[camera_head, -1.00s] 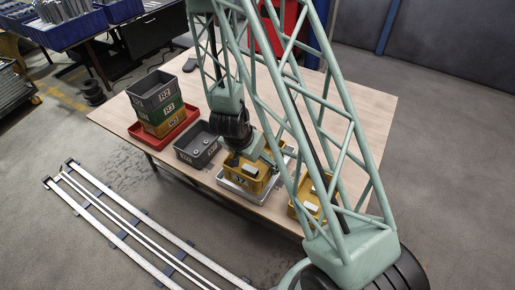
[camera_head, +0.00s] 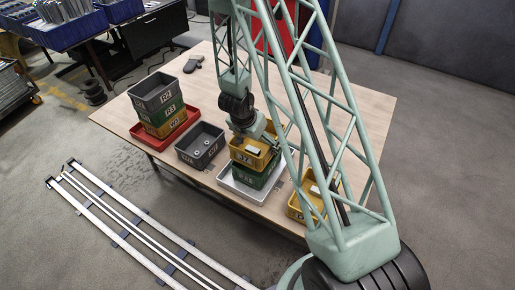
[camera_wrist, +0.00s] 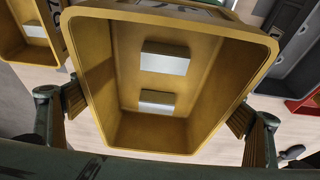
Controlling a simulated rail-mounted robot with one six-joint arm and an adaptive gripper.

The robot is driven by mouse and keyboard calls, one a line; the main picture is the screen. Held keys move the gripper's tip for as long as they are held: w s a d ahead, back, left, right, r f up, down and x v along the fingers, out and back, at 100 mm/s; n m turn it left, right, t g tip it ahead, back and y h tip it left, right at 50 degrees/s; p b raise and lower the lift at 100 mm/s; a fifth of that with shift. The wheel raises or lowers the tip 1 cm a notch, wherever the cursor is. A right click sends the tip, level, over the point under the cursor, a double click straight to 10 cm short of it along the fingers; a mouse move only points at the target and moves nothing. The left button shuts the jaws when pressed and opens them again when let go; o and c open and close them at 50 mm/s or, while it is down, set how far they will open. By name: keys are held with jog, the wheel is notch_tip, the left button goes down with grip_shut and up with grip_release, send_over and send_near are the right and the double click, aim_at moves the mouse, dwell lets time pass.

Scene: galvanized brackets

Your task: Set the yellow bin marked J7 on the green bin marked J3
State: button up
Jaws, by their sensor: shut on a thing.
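The yellow bin marked J7 (camera_head: 243,157) is upright over the silver tray, with light blocks inside; in the wrist view the yellow bin (camera_wrist: 180,27) fills the middle, with two blocks in it. My gripper (camera_head: 254,142) is shut on this bin, with one finger at each side in the wrist view. The green bin (camera_head: 248,178) is directly beneath the yellow bin and stands in the silver tray (camera_head: 226,180). Its label is too small to read surely. The yellow bin looks level and lined up with it; I cannot tell whether they touch.
A dark grey bin (camera_head: 187,157) with round parts stands left of the tray. Farther left, a stack with a grey bin (camera_head: 150,98) on top stands in a red tray (camera_head: 140,133). Another yellow bin (camera_head: 294,212) is at right, partly behind my arm. A dark object (camera_head: 193,64) lies at the back.

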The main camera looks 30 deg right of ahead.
aim_at(258, 147)
dwell(0.3)
jog(key=shift+f+b, duration=0.35)
jog(key=shift+f, duration=1.4)
jog(key=shift+f+b, duration=0.45)
jog(key=shift+f, duration=0.15)
jog(key=o, duration=0.8)
jog(key=shift+r, duration=0.2)
jog(key=shift+r+p, duration=0.55)
jog(key=shift+p, duration=0.05)
jog(key=p+v, duration=0.2)
jog(key=v, duration=0.9)
jog(key=shift+a+r, duration=0.2)
jog(key=shift+r, duration=0.15)
